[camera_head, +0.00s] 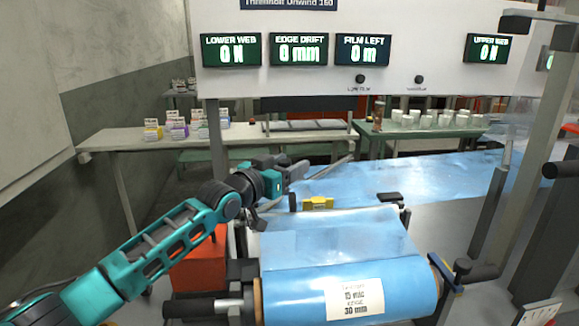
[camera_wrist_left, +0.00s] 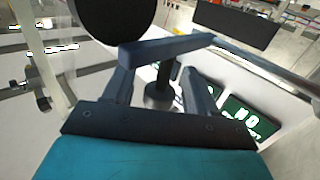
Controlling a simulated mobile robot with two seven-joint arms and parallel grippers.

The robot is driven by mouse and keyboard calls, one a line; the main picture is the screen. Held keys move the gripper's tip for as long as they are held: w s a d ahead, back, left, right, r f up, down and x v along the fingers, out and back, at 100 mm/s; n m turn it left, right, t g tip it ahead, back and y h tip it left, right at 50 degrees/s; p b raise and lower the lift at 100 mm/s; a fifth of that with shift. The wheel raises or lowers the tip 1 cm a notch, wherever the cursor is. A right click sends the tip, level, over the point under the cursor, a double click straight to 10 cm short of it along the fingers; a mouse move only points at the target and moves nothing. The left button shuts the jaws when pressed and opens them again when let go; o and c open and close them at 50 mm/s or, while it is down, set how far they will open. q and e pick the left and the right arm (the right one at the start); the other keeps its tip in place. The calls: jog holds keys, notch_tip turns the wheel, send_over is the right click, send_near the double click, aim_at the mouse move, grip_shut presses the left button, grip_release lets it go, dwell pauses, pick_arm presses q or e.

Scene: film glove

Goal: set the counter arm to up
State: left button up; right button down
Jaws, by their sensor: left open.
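My left gripper (camera_head: 296,171) reaches in from the left, behind the blue film roll and below the display panel. In the left wrist view its open fingers (camera_wrist_left: 160,78) stand either side of a dark upright post (camera_wrist_left: 163,82) with a silver base. I cannot tell whether they touch it. A thin grey bar (camera_head: 338,164) slants up to the right beyond the gripper; I cannot tell whether it is the counter arm. The blue film roll (camera_head: 295,296) lies in front with a white label, and its film sheet (camera_head: 335,240) runs back from it.
A yellow block (camera_head: 318,203) sits behind the film. A bench (camera_head: 120,138) with small boxes stands at the left. Posts and a black-handled lever (camera_head: 478,271) crowd the right. An orange box (camera_head: 198,262) is below my left arm.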

pick_arm(q)
jog(key=shift+w+d, duration=0.15)
jog(key=shift+w, duration=0.15)
grip_shut()
dwell(0.5)
